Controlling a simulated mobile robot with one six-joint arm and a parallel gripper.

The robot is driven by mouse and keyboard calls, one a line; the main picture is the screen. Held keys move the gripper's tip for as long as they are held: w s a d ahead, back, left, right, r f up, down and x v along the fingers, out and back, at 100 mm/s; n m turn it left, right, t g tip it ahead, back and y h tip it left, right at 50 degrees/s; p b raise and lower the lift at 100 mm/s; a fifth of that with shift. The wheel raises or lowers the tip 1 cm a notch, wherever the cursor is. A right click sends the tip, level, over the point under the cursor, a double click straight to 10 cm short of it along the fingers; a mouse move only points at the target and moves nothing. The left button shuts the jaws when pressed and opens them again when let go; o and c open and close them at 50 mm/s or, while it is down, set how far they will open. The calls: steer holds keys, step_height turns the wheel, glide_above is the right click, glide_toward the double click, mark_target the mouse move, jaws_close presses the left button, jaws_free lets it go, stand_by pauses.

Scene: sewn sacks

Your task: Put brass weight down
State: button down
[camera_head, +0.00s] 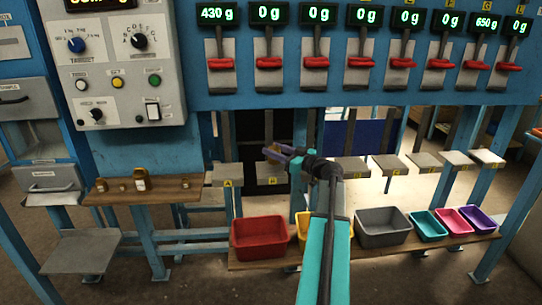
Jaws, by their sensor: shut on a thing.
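My gripper (271,153) is at the middle of the view, at the end of my teal arm, pointing left. It is shut on a small yellowish brass weight (272,156), mostly hidden by the fingers. The gripper appears above or in front of the small plates under the blue panel; its exact height over them cannot be told. On the wooden shelf (160,191) at the left stand several small brass-coloured weights, among them one with a whitish part (140,180).
A row of grey plates, one marked A (227,180), runs to the right. Below, a bench holds a red bin (258,238), a yellow bin partly behind my arm, a grey bin (382,228) and smaller coloured bins. Red levers and displays, reading 430 g and 650 g among zeros, line the panel above.

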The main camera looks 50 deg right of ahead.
steer(key=shift+w+d, duration=0.1)
steer(key=shift+w, duration=0.95)
steer(key=shift+f+p, duration=0.6)
steer(key=shift+f, duration=1.1)
steer(key=shift+f, duration=0.15)
steer(key=c, duration=1.1)
jaws_free()
steer(key=s+b, duration=0.2)
steer(key=s, duration=1)
steer(key=shift+d, duration=0.4)
steer(key=shift+s, duration=0.1)
